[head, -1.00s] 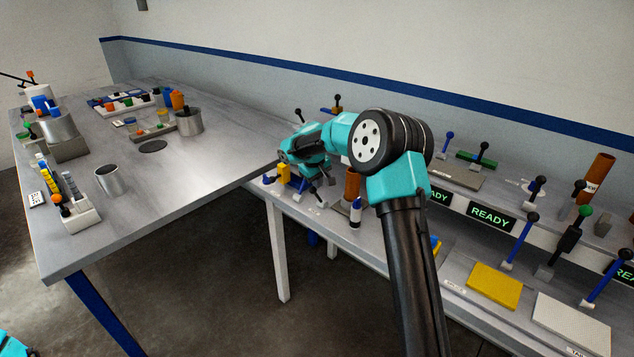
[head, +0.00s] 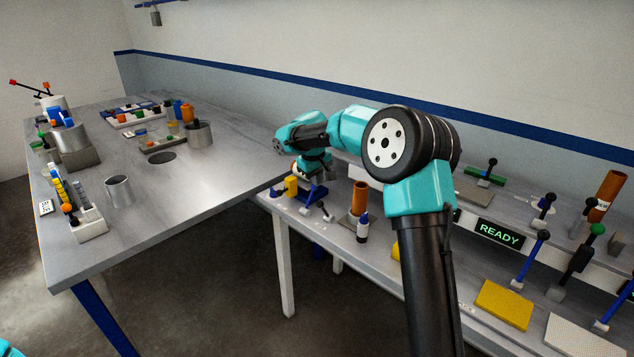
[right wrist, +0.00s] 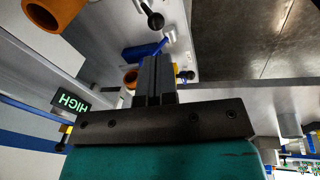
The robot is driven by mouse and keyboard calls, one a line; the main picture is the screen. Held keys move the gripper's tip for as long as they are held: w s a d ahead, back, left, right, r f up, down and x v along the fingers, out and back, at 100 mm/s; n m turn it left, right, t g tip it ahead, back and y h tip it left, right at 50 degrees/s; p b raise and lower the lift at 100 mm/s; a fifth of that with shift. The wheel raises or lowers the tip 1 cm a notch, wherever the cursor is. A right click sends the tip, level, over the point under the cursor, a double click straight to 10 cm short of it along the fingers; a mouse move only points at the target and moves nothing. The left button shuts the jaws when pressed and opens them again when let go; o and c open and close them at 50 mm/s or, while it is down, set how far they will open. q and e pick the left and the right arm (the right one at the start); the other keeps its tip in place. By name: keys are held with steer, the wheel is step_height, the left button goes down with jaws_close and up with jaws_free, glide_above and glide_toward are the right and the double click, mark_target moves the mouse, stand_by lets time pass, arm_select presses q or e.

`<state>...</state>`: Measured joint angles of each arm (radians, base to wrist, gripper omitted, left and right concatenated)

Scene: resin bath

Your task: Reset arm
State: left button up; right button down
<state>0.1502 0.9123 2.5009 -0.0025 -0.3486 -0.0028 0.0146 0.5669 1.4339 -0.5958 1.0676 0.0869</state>
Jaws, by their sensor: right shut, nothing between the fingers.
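My right arm reaches over the back bench in the head view, bent at the elbow. Its right gripper (head: 316,174) hangs over the left end of that bench, small and partly hidden by its own wrist. In the right wrist view the two dark fingers of the right gripper (right wrist: 157,65) lie together, with nothing between them. A blue block-like fixture (head: 312,192) stands just below the gripper. My left gripper is out of view; only a teal piece shows at the lower left corner.
Several knobbed levers and a READY sign (head: 499,234) line the bench farther right. The left table (head: 200,190) has a clear middle, with a metal cup (head: 119,191).

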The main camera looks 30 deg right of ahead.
stand_by(0.3)
steer(key=s+a+f+y, duration=0.1)
steer(key=s+a+f, duration=0.25)
steer(key=f, duration=0.45)
steer(key=s+a+f+y, duration=0.2)
steer(key=s+a+f, duration=0.15)
steer(key=f, duration=0.55)
steer(key=s+a+f+y, duration=0.15)
steer(key=a+f, duration=0.25)
steer(key=f, duration=0.4)
steer(key=s+a+f+m, duration=0.1)
steer(key=s+f, duration=0.3)
steer(key=s, duration=0.4)
steer(key=s+a+f+m+y, duration=0.1)
steer(key=s+a+f, duration=0.2)
steer(key=s, duration=0.6)
steer(key=s+a+f+m, duration=0.1)
steer(key=s+a+f, duration=0.2)
steer(key=s+f, duration=0.4)
steer(key=shift+s+m+g, duration=0.3)
steer(key=shift+s, duration=0.65)
steer(key=shift+d+f, duration=0.1)
